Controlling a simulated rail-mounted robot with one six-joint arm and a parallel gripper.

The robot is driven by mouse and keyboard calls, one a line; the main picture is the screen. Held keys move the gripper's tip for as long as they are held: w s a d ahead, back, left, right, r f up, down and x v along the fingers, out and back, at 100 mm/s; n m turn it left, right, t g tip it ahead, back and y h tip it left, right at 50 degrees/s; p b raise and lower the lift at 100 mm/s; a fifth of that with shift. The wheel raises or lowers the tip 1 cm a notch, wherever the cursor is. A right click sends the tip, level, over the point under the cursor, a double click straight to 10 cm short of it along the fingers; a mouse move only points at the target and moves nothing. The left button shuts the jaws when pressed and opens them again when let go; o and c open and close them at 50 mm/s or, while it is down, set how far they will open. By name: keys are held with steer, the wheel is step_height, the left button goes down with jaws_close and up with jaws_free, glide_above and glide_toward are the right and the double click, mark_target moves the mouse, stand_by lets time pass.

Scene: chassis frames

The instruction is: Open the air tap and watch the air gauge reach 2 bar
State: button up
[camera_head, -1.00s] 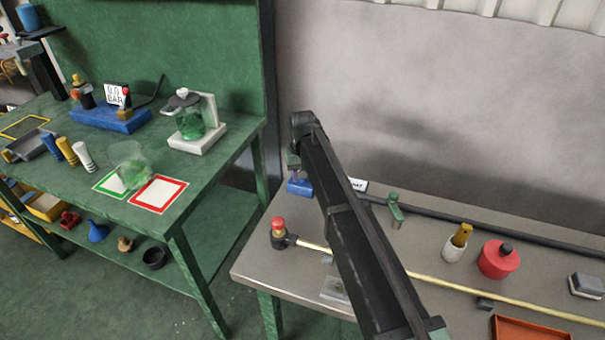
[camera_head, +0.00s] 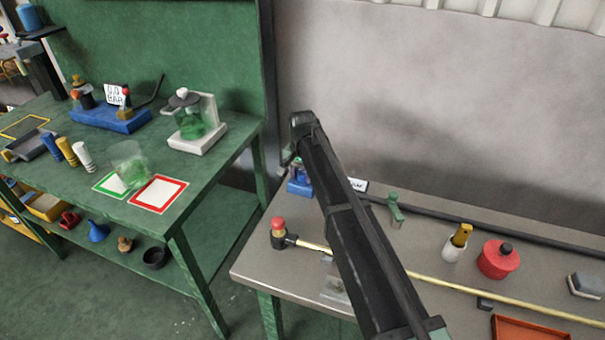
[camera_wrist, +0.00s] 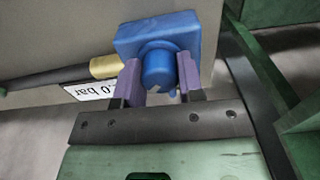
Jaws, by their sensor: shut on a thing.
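The air tap shows in the wrist view as a blue block (camera_wrist: 205,30) with a round blue knob (camera_wrist: 157,68). My gripper (camera_wrist: 159,78) has its purple fingers on both sides of the knob and is shut on it. A white card (camera_wrist: 88,90) beside the tap reads "0 bar" at its visible end; its other digits are hidden or cut off. In the head view the tap's blue base (camera_head: 297,188) stands at the grey bench's back left, and my arm hides much of it.
A dark hose (camera_wrist: 45,76) with a brass fitting (camera_wrist: 106,66) joins the tap. A green fixture (camera_head: 395,210), a red-topped hammer (camera_head: 279,232), a red pot (camera_head: 498,260) and a long brass rod (camera_head: 470,287) are on the grey bench (camera_head: 262,262).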

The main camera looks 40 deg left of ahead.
mark_target(303, 173)
stand_by(0.3)
steer(key=o, duration=0.9)
step_height(303, 173, up, 11)
steer(key=p, duration=1)
steer(key=shift+f+p, duration=0.1)
steer(key=shift+p, duration=0.3)
